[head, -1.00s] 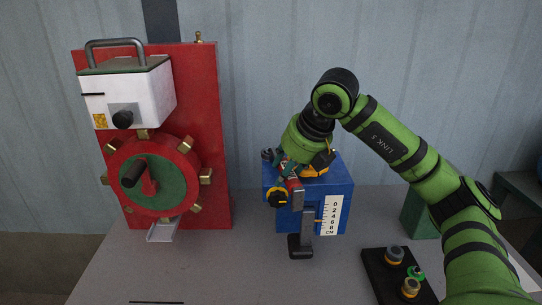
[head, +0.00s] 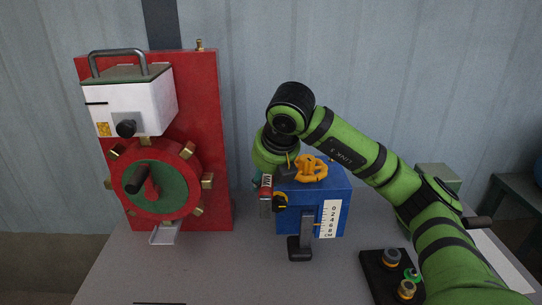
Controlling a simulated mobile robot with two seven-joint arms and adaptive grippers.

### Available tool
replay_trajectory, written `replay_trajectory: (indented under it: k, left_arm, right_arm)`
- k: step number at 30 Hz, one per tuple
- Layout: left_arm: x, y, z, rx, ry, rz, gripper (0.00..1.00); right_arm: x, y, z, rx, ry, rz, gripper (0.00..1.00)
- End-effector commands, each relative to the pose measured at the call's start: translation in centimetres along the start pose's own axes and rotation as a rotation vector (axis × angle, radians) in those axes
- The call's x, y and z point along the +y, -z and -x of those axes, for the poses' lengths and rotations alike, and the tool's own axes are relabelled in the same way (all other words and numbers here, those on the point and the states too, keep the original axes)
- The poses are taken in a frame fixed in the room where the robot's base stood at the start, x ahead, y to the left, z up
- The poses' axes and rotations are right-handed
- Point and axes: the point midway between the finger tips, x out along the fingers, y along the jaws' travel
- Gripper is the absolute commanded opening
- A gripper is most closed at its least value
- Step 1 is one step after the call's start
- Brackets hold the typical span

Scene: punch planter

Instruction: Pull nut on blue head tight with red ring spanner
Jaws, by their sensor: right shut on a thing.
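The blue head (head: 345,195) is a blue block standing on the table, with a white 0-to-8 cm scale (head: 330,218) on its front. A black knob with an orange edge (head: 281,202) shows at its left front, and a yellow-orange star-shaped handwheel (head: 311,169) is on top. My right gripper (head: 267,182) is at the left side of the blue head, pointing down. It is shut on a small red piece (head: 266,186), which looks like the red ring spanner; its ring end is hard to make out. The nut cannot be told apart here. My left gripper is not in view.
A red panel (head: 205,100) with a white box (head: 150,105) and a red-green handwheel (head: 165,190) stands at the left. A black tray (head: 375,270) with several knobs lies at the front right. The table front left of centre is clear.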

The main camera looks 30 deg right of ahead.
Motion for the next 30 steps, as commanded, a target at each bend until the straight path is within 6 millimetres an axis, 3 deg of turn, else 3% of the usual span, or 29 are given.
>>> replay_trajectory:
  k: [16,30]
  left_arm:
    - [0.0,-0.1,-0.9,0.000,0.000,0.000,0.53]
    - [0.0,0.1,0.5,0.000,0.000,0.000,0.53]
  right_arm:
    - [-0.7,-0.3,0.2,0.004,-0.020,0.022,0.00]
    - [-0.3,-1.1,1.9,0.004,-0.019,0.021,0.00]
